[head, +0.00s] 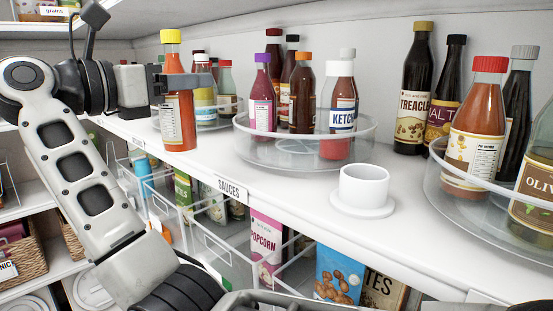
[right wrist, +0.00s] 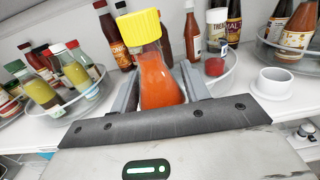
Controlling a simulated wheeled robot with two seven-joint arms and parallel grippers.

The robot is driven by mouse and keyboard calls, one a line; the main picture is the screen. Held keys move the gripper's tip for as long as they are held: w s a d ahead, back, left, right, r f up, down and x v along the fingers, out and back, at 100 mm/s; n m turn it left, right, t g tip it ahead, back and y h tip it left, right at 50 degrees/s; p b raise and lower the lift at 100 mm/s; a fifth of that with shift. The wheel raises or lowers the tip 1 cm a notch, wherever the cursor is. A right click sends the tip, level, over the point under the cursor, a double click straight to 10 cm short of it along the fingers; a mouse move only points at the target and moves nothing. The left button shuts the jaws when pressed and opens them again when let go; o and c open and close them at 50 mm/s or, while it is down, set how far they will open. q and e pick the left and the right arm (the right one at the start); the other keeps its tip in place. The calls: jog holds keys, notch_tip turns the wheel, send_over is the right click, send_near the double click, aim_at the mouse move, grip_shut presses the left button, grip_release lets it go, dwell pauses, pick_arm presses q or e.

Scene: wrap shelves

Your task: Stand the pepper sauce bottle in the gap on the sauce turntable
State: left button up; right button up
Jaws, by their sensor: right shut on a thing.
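My right gripper (head: 183,82) is shut on the pepper sauce bottle (head: 179,122), an orange-red bottle with a yellow cap and pale label. It is held nearly upright at the shelf's front edge, left of the sauce turntable (head: 262,158). In the right wrist view the bottle (right wrist: 158,80) is between the fingers (right wrist: 160,92). The clear-rimmed turntable carries a purple-capped bottle (head: 263,95), an orange-capped bottle (head: 302,95), a ketchup bottle (head: 342,95) and others behind. Bare turntable floor shows at its front left. My left gripper is not in view.
Another turntable with bottles (head: 204,98) stands behind the held bottle; a third (head: 470,205) is at the right. A white cup on a saucer (head: 362,205) stands near the front edge. Treacle (head: 417,85) is at the back.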

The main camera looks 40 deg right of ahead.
aim_at(177, 55)
jog(key=r, duration=0.1)
jog(key=s+a+r+m+g, duration=0.1)
jog(key=s+r+g, duration=0.1)
jog(key=shift+s+a+r+m, duration=0.25)
jog(key=shift+a+m, duration=0.05)
jog(key=shift+a, duration=0.05)
jog(key=s+d+g+p, duration=0.1)
jog(key=s+d+p, duration=0.2)
jog(key=d, duration=1.5)
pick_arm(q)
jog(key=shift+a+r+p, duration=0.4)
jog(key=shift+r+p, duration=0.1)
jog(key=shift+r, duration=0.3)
pick_arm(e)
jog(key=f, duration=0.6)
jog(key=shift+w+a+f, duration=0.15)
jog(key=shift+w+a, duration=0.05)
jog(key=shift+w, duration=0.1)
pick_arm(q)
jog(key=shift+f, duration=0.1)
pick_arm(e)
jog(key=shift+f, duration=0.1)
jog(key=o, duration=0.9)
jog(key=shift+f, duration=0.15)
jog(key=shift+c, duration=0.2)
jog(key=o, duration=0.4)
